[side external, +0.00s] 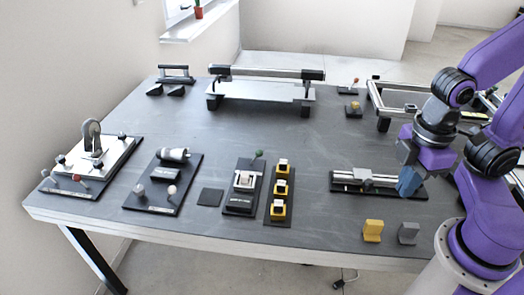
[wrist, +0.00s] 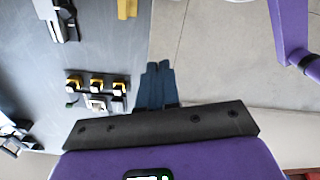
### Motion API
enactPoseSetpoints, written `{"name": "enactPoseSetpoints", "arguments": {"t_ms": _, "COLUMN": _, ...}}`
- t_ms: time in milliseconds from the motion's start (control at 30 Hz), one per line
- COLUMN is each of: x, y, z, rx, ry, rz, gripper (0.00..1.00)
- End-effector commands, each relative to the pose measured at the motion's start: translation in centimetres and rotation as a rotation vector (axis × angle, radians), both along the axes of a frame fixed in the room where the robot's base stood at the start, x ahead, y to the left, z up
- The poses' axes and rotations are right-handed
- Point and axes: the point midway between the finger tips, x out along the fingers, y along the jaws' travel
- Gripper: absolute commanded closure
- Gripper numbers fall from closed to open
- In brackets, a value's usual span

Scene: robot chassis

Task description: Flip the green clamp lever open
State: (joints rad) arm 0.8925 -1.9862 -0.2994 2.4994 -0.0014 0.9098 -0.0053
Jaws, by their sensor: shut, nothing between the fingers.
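The green clamp lever (side external: 258,154) is a small green ball knob at the back of a dark clamp fixture (side external: 238,205) with a light block on it, near the front middle of the table. In the wrist view a small green spot (wrist: 71,104) shows beside a light block (wrist: 97,103), and looks like the same lever. I cannot tell the lever's angle exactly. My gripper (side external: 408,188) is well to the right of the lever, above the table's right side. Its blue fingers also show in the wrist view (wrist: 160,68), shut together with nothing between them.
A strip with yellow-and-black blocks (side external: 281,188) stands right beside the clamp fixture. A linear rail (side external: 350,180) lies between it and my gripper. A yellow bracket (side external: 373,230) and a grey bracket (side external: 408,233) stand near the front edge. The middle of the table (side external: 190,125) is clear.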

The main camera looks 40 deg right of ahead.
Motion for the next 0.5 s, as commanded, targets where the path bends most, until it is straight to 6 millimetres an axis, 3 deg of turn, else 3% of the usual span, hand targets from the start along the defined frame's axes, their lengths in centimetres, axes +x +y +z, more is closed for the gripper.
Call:
{"name": "enactPoseSetpoints", "arguments": {"t_ms": 167, "x": 2.4, "y": 1.0, "z": -0.3, "rx": -0.002, "ry": -0.029, "rz": 0.019, "gripper": 1.00}}
{"name": "enactPoseSetpoints", "arguments": {"t_ms": 500, "x": 11.0, "y": 3.7, "z": -1.5, "rx": -0.022, "ry": -0.130, "rz": 0.115, "gripper": 1.00}}
